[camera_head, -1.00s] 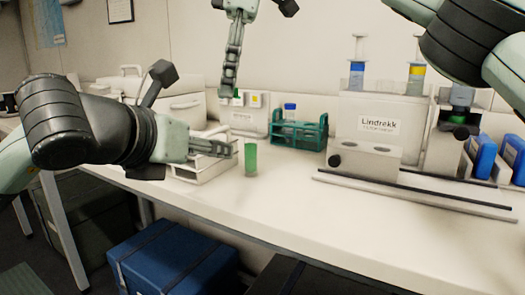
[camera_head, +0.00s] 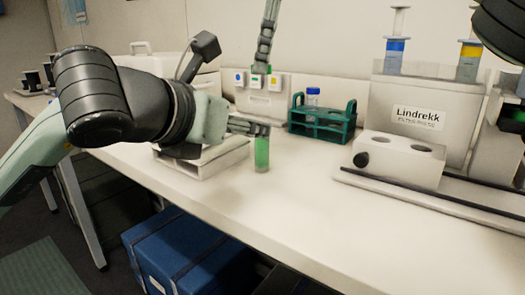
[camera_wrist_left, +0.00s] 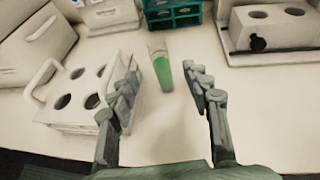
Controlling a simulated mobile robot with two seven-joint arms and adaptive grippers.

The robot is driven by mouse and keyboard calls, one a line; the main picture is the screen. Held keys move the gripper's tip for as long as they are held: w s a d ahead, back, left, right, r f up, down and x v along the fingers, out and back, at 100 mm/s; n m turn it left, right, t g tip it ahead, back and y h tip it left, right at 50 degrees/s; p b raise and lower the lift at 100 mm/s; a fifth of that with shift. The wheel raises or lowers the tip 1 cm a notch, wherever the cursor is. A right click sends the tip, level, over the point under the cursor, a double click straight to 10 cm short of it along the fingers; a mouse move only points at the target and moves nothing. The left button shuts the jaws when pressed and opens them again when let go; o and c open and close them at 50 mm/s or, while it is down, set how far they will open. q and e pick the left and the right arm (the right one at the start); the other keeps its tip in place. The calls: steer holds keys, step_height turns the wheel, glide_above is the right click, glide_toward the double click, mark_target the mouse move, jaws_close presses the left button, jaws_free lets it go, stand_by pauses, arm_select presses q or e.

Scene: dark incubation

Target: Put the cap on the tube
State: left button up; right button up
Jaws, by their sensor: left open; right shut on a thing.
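The tube (camera_head: 262,152) is clear with green contents and stands upright on the bench. It also shows in the left wrist view (camera_wrist_left: 161,66), its open top facing up. My left gripper (camera_head: 258,127) is open, reaching in level, its fingers overlapping the tube's upper part in the head view. In the left wrist view (camera_wrist_left: 160,82) the tube stands between the two fingers, near their tips, with gaps on both sides. My right gripper (camera_head: 261,68) points down above the tube in the picture and is shut. The cap in its tips is too small to make out.
A white rack with holes (camera_wrist_left: 68,118) stands close left of the tube. A teal rack (camera_head: 320,130) holding a blue-capped tube (camera_head: 313,97) is behind right. A white block with holes (camera_head: 400,160) and a Lindrekk box (camera_head: 440,100) stand right. The front bench (camera_head: 310,215) is clear.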

mark_target(262, 143)
arm_select(q)
steer(key=x, duration=1.2)
steer(key=shift+s, duration=0.1)
steer(key=shift+c, duration=0.3)
jaws_close()
